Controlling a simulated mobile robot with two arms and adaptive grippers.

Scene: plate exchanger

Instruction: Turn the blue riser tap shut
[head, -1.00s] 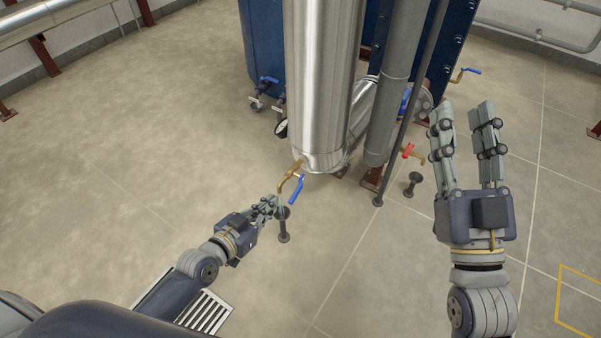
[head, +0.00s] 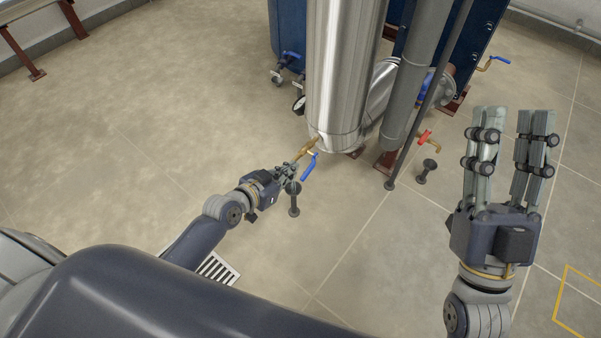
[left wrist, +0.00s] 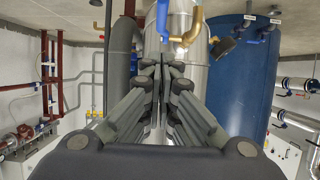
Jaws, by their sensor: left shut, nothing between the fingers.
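The blue riser tap is a brass tap (head: 304,150) with a blue lever (head: 309,167), low on the shiny steel column (head: 335,80). In the head view the lever slants down and to the left. The tap's brass body (left wrist: 192,30) and blue lever (left wrist: 162,16) also show at the top of the left wrist view, above my fingertips. My left gripper (head: 291,172) is shut and empty, with its tips just left of the lever. I cannot tell whether they touch it. My right gripper (head: 513,112) is open and empty, well to the right.
A grey pipe (head: 411,85) and a thin dark post (head: 424,110) stand right of the column. A red-handled tap (head: 425,137) is beyond them. Short dark floor stubs stand below the left fingertips (head: 294,200) and near the red tap (head: 427,171).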

